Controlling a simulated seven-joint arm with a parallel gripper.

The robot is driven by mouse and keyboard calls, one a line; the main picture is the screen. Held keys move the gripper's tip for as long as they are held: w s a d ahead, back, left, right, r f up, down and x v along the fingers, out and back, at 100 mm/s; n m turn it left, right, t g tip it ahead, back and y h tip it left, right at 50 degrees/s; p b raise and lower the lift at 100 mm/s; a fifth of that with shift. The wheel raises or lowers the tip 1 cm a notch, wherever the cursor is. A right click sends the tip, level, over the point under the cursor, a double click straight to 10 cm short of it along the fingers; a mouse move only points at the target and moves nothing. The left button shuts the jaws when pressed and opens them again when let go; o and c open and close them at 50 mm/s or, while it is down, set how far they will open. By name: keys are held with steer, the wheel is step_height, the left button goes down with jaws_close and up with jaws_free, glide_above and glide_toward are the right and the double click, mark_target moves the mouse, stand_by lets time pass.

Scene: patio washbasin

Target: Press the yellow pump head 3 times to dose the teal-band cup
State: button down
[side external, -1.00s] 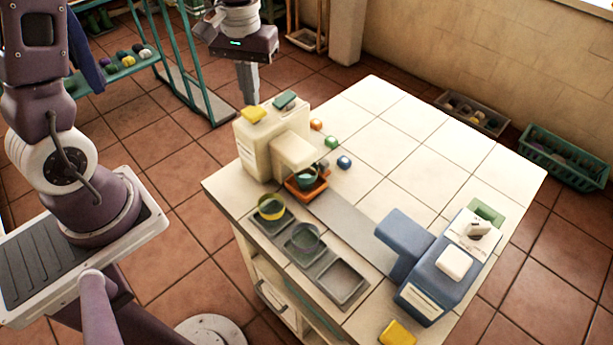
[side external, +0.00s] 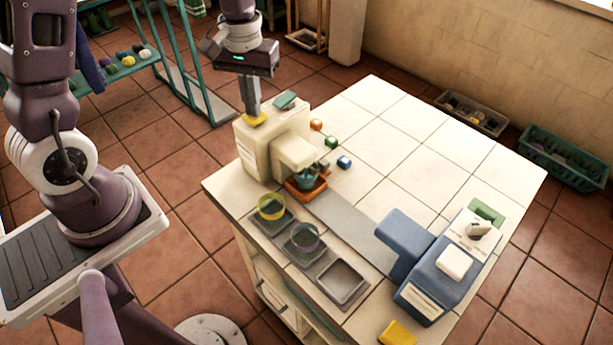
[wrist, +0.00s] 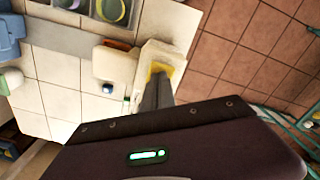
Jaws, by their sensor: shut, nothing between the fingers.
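The yellow pump head (side external: 256,120) sits on top of the cream dispenser (side external: 254,150) and looks low against its top. My gripper (side external: 252,112) is shut and empty, pointing down, with its fingertips on the pump head. In the wrist view, the fingers (wrist: 158,92) partly cover the yellow head (wrist: 161,68). The teal-band cup (side external: 306,180) stands below the dispenser's spout on an orange tray (side external: 318,189). The spout hides part of the cup, and I cannot see what is inside.
A teal-green pad (side external: 285,99) sits beside the yellow head. A yellow-band cup (side external: 271,207) and a purple-band cup (side external: 305,238) stand in grey trays; a third tray (side external: 342,282) is empty. A blue dispenser (side external: 440,275) stands right.

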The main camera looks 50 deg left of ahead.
steer(key=shift+r, duration=1.3)
steer(key=shift+f, duration=0.1)
steer(key=shift+f, duration=1.3)
steer(key=shift+r, duration=1.4)
steer(key=shift+r, duration=0.1)
